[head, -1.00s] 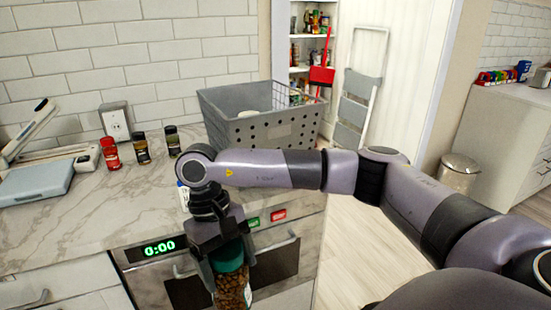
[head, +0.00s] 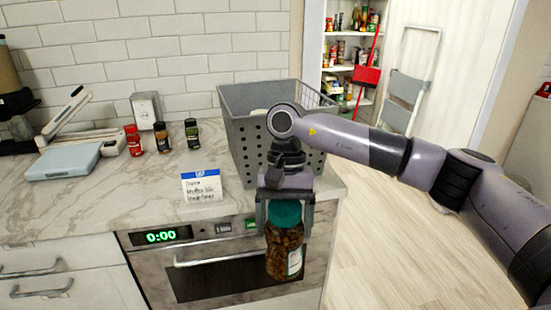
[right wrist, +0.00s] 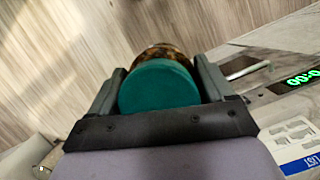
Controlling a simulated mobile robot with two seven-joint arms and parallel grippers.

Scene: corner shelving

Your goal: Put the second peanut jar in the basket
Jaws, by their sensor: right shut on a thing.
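The peanut jar (head: 285,250) has a teal lid, a clear body full of brown nuts and a pale label. My right gripper (head: 285,212) is shut on it at the lid and holds it upright in front of the oven, off the counter's front edge. In the right wrist view the teal lid (right wrist: 158,86) sits between the two fingers. The grey basket (head: 250,130) stands on the counter behind my right gripper, partly hidden by my arm. Something white shows inside its rim, but I cannot tell what. My left gripper is not in view.
A list card (head: 203,187) stands on the counter left of the jar. Several spice jars (head: 162,138) and a blue-grey scale (head: 64,161) are further left. The oven (head: 220,262) is below the counter edge. A pantry shelf (head: 350,50) and a stepladder (head: 408,85) are behind at right.

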